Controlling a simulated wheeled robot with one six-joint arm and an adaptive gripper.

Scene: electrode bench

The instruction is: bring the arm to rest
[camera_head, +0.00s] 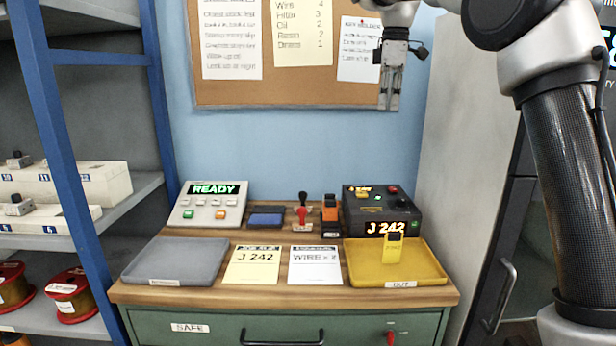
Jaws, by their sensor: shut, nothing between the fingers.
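My gripper (389,102) hangs with its fingers pointing down, in front of the cork board near its lower right corner. Its fingers are together and nothing is between them. It is well above the bench (220,295) and apart from everything on it. My arm comes in from the right side of the picture, and its upper part is cut off by the top edge.
A grey tray (150,268) is at left. A READY panel (208,204), stamps and a dark box (360,218) showing J 242 stand behind. Shelves (75,225) are left, a grey cabinet right.

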